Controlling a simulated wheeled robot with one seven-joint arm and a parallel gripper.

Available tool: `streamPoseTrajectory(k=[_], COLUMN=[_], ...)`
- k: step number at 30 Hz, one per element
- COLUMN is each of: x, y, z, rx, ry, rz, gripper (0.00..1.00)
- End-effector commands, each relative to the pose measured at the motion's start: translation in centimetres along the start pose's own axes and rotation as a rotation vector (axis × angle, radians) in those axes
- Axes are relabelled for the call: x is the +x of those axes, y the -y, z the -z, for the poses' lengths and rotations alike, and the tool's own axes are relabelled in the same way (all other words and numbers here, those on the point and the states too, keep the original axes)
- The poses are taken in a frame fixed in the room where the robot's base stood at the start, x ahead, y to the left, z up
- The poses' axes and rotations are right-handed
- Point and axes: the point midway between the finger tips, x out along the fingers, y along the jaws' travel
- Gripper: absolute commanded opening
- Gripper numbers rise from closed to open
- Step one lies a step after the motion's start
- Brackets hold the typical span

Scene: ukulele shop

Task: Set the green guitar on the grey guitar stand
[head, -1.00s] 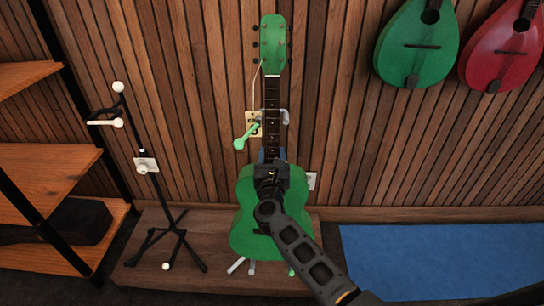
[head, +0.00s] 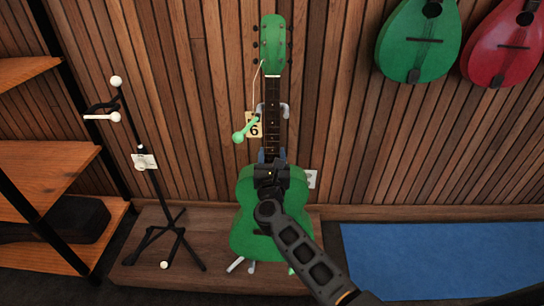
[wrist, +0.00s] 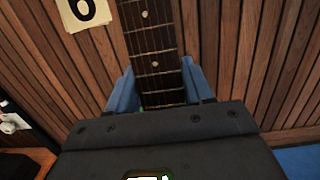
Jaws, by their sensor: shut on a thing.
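The green guitar (head: 248,215) stands upright, head up, in the middle of the head view. My gripper (head: 268,160) is shut on its neck, just above the body. In the wrist view the blue fingers (wrist: 124,92) lie on both sides of the neck (wrist: 152,50). The grey guitar stand is mostly hidden behind the guitar. Its yoke arms (head: 284,112) show beside the neck, one with a green tip, and its feet (head: 236,264) show below the body. Whether the guitar's weight rests on the stand cannot be told.
A black stand with white tips (head: 155,190) stands left on the same low wooden platform (head: 205,225). Wooden shelves (head: 50,170) are at far left. A number tag (head: 254,127) hangs from the guitar head. Green (head: 415,45) and red (head: 500,50) instruments hang upper right. A blue mat (head: 440,260) lies right.

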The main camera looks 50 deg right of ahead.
Motion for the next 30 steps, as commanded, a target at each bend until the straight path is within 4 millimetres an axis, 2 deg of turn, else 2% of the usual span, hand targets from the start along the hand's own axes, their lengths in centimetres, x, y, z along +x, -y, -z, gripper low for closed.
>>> streamPoseTrajectory(k=[4, 5, 14, 23, 26, 30], x=[0.1, 0.1, 0.1, -0.4, -1.4, -3.7], y=[-0.1, -0.1, 0.0, 0.0, 0.0, 0.0], z=[-0.4, -0.4, -0.2, 0.3, 0.2, 0.1], rx=[0.002, 0.002, 0.001, -0.001, -0.002, -0.003], ry=[0.006, 0.006, 0.003, -0.004, -0.003, -0.002], rz=[0.001, 0.001, 0.000, -0.001, -0.001, -0.002], gripper=[0.00, 0.52, 0.81, 0.81, 0.81, 0.81])
